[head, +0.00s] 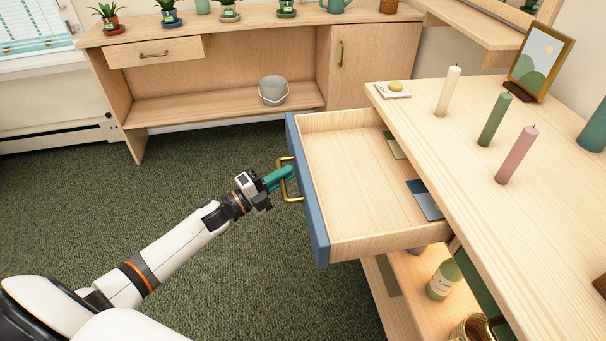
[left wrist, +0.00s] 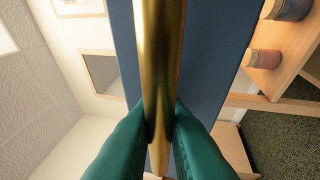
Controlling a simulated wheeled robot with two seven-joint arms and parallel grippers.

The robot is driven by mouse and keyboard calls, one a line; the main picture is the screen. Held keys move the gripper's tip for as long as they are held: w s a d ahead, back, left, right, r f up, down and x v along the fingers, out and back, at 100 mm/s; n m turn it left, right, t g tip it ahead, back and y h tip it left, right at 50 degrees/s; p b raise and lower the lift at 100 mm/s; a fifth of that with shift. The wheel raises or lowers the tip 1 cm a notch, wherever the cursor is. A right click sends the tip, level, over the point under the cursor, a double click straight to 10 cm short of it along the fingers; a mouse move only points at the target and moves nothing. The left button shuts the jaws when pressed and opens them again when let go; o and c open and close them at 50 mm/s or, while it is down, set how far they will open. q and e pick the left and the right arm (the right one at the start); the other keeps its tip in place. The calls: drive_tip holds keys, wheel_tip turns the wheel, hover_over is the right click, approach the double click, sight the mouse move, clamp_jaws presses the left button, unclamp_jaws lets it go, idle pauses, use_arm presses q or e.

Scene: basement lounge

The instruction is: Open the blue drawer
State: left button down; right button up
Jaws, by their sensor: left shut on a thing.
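The blue drawer (head: 308,190) stands pulled well out of the light wood cabinet, its blue front facing left. Its inside shows bare wood, with a green-and-tan flat item (head: 393,145) and a blue-grey flat item (head: 426,200) near the cabinet side. My left gripper (head: 284,178) is shut on the brass handle (head: 289,180) of the drawer. In the left wrist view, the teal fingers (left wrist: 160,135) touch both sides of the brass handle (left wrist: 160,60), with the blue front (left wrist: 215,50) behind it. My right gripper is not in view.
The cabinet top (head: 450,150) holds green (head: 493,120), pink (head: 516,155) and cream (head: 447,91) candles and a framed picture (head: 540,62). A bottle (head: 443,279) stands on a shelf below.

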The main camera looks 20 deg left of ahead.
use_arm(q)
drive_tip(key=shift+s+a, duration=0.5)
drive_tip(key=shift+a, duration=0.1)
drive_tip(key=c, duration=1.5)
unclamp_jaws()
drive_tip(key=shift+o, duration=0.2)
drive_tip(key=v, duration=1.2)
